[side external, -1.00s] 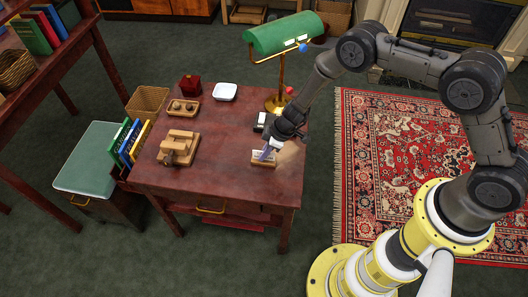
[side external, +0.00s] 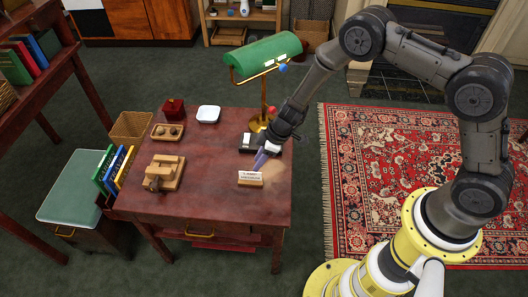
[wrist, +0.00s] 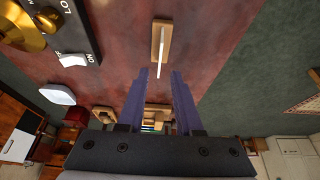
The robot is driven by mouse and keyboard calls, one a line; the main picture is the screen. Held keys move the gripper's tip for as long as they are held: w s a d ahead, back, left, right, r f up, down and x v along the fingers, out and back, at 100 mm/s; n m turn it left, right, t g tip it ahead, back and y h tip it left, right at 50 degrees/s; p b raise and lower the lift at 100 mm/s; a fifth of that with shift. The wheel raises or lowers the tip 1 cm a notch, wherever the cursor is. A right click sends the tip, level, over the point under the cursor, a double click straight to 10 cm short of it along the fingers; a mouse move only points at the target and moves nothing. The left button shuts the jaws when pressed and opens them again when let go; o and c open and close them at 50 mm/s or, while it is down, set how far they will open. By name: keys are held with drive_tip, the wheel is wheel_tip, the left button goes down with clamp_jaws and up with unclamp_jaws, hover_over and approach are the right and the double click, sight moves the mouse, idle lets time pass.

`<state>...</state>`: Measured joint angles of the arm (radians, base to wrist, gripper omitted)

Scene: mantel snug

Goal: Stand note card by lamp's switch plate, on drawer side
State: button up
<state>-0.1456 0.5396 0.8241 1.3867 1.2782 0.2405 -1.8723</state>
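The note card (side external: 250,176) is white with dark print and stands upright in a small wooden holder on the table. It is nearer the drawer (side external: 205,235) than the lamp's black switch plate (side external: 246,144), with bare tabletop between. In the wrist view the card (wrist: 162,45) shows edge-on, and the switch plate (wrist: 75,30), with a white rocker, is at upper left. The green-shaded lamp (side external: 263,52) stands behind. My gripper (wrist: 160,73) has purple fingers, apart, at the card's near end; I cannot tell if they touch it. In the side view my gripper (side external: 258,163) is just above the card's right end.
A wooden block device (side external: 165,172) sits on the left of the table (side external: 215,200). A small wooden tray (side external: 167,132), a red box (side external: 173,108) and a white dish (side external: 208,114) stand at the back. The table's front middle is clear.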

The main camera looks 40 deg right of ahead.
drive_tip(key=shift+v, duration=2.2)
drive_tip(key=s+d+r+m+t, duration=0.1)
drive_tip(key=s+r, duration=0.3)
drive_tip(key=r, duration=0.9)
drive_tip(key=s+d+r+m, duration=0.15)
drive_tip(key=s+r, duration=0.25)
drive_tip(key=r, duration=0.8)
drive_tip(key=s+d+r+m+h, duration=0.1)
drive_tip(key=s+d+r+m, duration=0.2)
drive_tip(key=s, duration=0.8)
drive_tip(key=s+d+r+m+t+h, duration=0.1)
drive_tip(key=s+d+r+m+h, duration=0.1)
drive_tip(key=s, duration=0.9)
drive_tip(key=d+r+m, duration=0.1)
drive_tip(key=d+r, duration=0.1)
drive_tip(key=d, duration=0.1)
drive_tip(key=shift+d+r, duration=0.15)
drive_tip(key=shift+d, duration=0.05)
drive_tip(key=shift+w+m, duration=0.1)
drive_tip(key=shift+m, duration=0.15)
